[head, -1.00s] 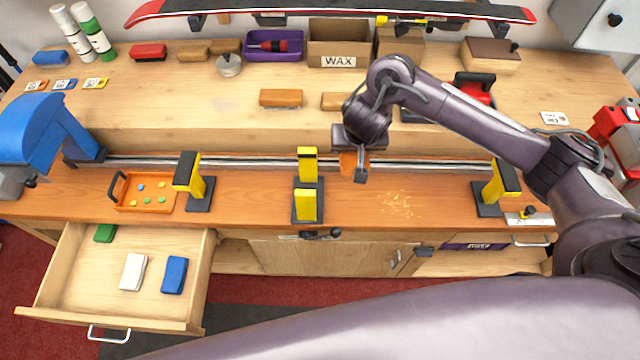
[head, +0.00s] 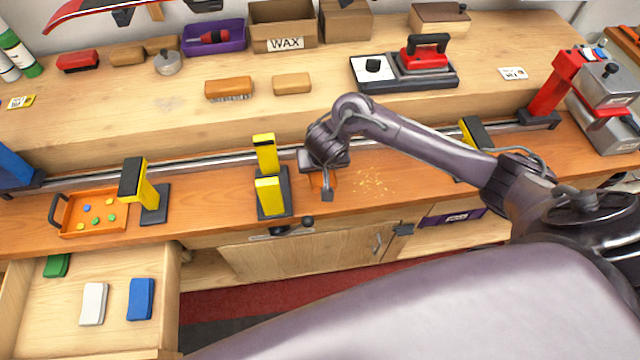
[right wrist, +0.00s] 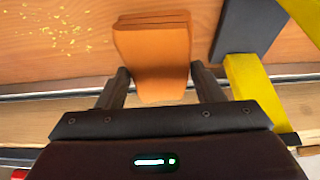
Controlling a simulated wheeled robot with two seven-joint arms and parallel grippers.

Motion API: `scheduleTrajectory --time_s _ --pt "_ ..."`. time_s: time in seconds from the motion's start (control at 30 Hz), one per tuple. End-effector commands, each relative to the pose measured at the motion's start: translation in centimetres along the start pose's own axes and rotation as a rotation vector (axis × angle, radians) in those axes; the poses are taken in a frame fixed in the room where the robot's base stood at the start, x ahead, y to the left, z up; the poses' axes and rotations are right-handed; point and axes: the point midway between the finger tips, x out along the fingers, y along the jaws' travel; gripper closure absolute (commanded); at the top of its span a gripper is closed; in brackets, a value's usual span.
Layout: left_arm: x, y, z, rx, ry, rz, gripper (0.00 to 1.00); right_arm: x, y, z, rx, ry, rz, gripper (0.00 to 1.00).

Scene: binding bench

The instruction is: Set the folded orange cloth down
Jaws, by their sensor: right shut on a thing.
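The folded orange cloth (right wrist: 153,50) sits between the two dark fingers of my right gripper (right wrist: 162,88) in the right wrist view, with its folded layers at the far end. In the head view my right gripper (head: 326,190) is low over the orange-brown bench top, just right of the middle yellow vise. There the cloth is mostly hidden and blends with the wood. I cannot tell whether the cloth touches the bench. My left gripper is out of view.
The middle yellow vise (head: 267,195) stands close on the left. Wax shavings (head: 372,183) lie to the right. A metal rail (head: 215,158) runs behind. An orange tray (head: 70,228) and an open drawer (head: 60,335) are at left.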

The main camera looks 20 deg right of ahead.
Motion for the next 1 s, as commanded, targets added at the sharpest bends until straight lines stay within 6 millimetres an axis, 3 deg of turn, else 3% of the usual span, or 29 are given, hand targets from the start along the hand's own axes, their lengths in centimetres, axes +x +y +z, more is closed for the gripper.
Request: scheduleTrajectory --time_s 0.43,0.87,0.9,1.0 --pt "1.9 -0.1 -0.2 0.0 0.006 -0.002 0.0 4.9 0.0 2.0 0.0 0.001 0.0 0.61" --pt "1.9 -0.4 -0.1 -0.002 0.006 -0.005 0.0 5.5 -0.1 2.3 0.0 0.0 -0.002 0.61" --pt "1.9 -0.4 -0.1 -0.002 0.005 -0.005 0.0 5.5 -0.1 2.3 0.0 0.0 -0.002 0.38" --pt "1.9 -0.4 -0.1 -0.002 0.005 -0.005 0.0 5.4 -0.1 2.2 0.0 0.001 -0.002 0.25"
